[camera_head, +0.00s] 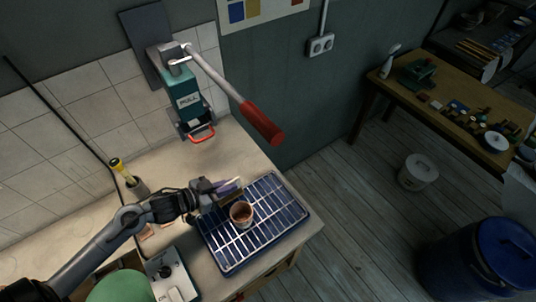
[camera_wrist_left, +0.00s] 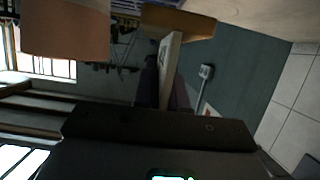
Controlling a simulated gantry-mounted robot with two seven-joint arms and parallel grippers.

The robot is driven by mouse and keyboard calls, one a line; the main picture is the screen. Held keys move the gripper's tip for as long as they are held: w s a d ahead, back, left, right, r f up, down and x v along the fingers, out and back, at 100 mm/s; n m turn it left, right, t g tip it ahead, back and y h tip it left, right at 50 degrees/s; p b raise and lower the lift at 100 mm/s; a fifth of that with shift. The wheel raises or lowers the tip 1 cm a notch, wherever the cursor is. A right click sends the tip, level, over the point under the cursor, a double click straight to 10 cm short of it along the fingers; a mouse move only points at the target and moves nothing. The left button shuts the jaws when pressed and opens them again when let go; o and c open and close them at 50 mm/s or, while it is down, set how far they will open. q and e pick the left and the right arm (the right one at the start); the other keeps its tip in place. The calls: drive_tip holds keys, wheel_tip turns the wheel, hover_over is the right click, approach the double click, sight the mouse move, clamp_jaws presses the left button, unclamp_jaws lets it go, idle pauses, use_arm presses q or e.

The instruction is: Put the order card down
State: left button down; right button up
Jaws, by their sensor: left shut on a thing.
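My left gripper (camera_head: 224,189) is shut on the order card (camera_head: 230,186), a small pale thin piece, just above the slatted blue tray (camera_head: 222,257). In the left wrist view the card (camera_wrist_left: 169,68) appears nearly edge-on between the dark fingers, with a brown-orange piece (camera_wrist_left: 180,22) at its far end. A terracotta-coloured cup (camera_head: 241,219) stands on the tray, close to the gripper's right. A tan rounded shape at upper left in the wrist view (camera_wrist_left: 65,28) looks like this cup. I cannot tell whether the card touches the tray. My right gripper is not in view.
A wall-mounted lever press (camera_head: 185,98) with a red-gripped handle (camera_head: 262,124) hangs behind the bench. A grey box with a knob (camera_head: 170,272) and a green round thing (camera_head: 121,287) are at front left. A yellow-handled tool (camera_head: 121,170) stands in a holder. The tray's right half is clear.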

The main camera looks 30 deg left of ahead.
use_arm(q)
drive_tip(key=w+a+f, duration=0.1)
drive_tip(key=w, duration=0.5)
drive_tip(key=w+a+f, duration=0.1)
drive_tip(key=w+a, duration=0.1)
drive_tip(key=w, duration=0.3)
drive_tip(key=w+a+f+b, duration=0.1)
drive_tip(key=w, duration=0.5)
drive_tip(key=shift+w+a, duration=0.15)
drive_tip(key=shift+w, duration=0.15)
drive_tip(key=shift+s+f, duration=0.1)
drive_tip(key=shift+f, duration=1.9)
